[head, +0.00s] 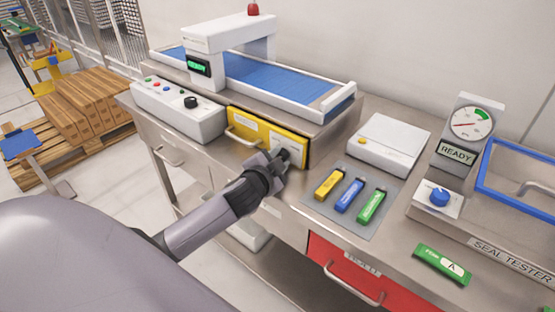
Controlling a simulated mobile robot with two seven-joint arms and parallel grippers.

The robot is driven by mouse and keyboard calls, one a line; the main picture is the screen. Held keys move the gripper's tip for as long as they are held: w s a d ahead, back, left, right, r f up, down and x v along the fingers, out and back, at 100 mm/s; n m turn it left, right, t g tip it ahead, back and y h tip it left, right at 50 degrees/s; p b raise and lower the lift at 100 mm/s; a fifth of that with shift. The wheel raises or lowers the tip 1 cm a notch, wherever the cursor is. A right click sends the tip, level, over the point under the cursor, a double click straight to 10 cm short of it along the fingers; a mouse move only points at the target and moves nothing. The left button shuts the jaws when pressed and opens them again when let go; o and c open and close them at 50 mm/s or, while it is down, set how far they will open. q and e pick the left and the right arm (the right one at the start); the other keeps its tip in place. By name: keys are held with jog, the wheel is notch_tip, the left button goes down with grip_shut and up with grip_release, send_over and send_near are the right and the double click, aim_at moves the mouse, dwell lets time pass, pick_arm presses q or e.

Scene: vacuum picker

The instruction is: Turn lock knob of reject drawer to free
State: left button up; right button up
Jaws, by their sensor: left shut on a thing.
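The reject drawer has a yellow front (258,131) below the blue conveyor and looks closed. It has a pale bar handle (243,137) on its left half. My left gripper (282,157) is at the right part of this front, with its fingers shut at the place of the lock knob. The fingers hide the knob, so its angle cannot be told. A small white label shows on the front just above the gripper. My right gripper is not in view.
A white control box (180,109) with buttons and a black dial stands left of the drawer. Yellow, blue and green sticks lie on a grey mat (325,203) at right. A red drawer (345,275) is below. A seal tester (512,247) stands far right.

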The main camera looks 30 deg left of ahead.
pick_arm(q)
jog(key=o, duration=0.8)
jog(key=shift+v, duration=3.55)
